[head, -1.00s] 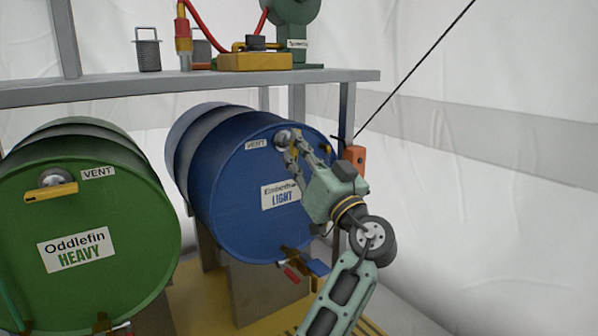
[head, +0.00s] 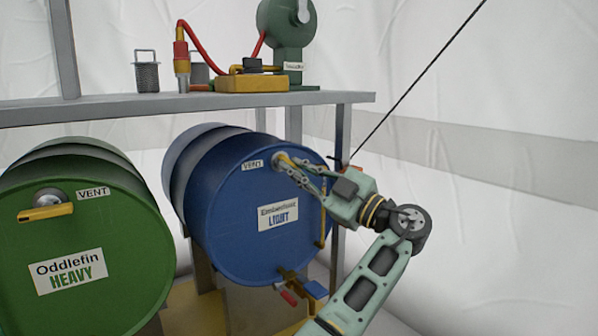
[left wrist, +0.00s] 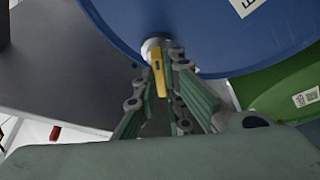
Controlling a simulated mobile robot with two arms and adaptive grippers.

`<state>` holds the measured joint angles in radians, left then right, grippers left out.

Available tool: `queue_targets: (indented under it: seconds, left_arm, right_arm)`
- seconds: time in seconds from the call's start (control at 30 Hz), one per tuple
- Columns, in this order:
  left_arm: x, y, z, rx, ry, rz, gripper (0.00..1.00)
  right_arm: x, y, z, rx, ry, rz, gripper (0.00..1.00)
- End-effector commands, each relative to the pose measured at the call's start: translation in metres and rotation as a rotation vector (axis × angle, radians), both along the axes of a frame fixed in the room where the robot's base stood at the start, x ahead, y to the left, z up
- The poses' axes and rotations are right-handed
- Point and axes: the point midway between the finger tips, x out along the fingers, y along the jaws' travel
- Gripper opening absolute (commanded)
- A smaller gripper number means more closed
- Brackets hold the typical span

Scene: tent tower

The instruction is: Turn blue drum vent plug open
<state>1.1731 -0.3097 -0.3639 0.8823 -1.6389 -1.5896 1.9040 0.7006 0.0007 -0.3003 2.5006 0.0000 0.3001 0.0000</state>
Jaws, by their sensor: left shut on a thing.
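The blue drum (head: 235,215) lies on its side with its round end toward me, labelled LIGHT. Its vent plug (head: 280,160) is near the top of that end, beside a VENT tag. My left gripper (head: 288,170) is shut on the plug's yellow handle, its arm reaching in from the lower right. In the left wrist view the yellow handle (left wrist: 158,78) lies between the fingers (left wrist: 160,90), below the pale round hub (left wrist: 151,46). The fingers partly hide the plug in the head view. My right gripper is not in view.
A green drum (head: 75,245) labelled HEAVY stands left, with its own yellow vent handle (head: 50,212). A grey shelf (head: 200,103) with a yellow-based device (head: 250,84) runs above the drums.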

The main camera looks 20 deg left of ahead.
Motion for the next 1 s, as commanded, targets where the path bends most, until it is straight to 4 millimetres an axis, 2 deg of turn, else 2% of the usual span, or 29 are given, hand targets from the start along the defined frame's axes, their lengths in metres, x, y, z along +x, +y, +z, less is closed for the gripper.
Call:
queue_targets:
  seconds: [0.5,1.0]
  left_arm:
    - [0.002,-0.002,0.005,-0.279,-0.349,0.001,0.00]
    - [0.002,-0.002,0.004,-0.397,-0.501,-0.001,0.00]
  right_arm:
    - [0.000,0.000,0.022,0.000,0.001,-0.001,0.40]
    - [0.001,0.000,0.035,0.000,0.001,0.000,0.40]
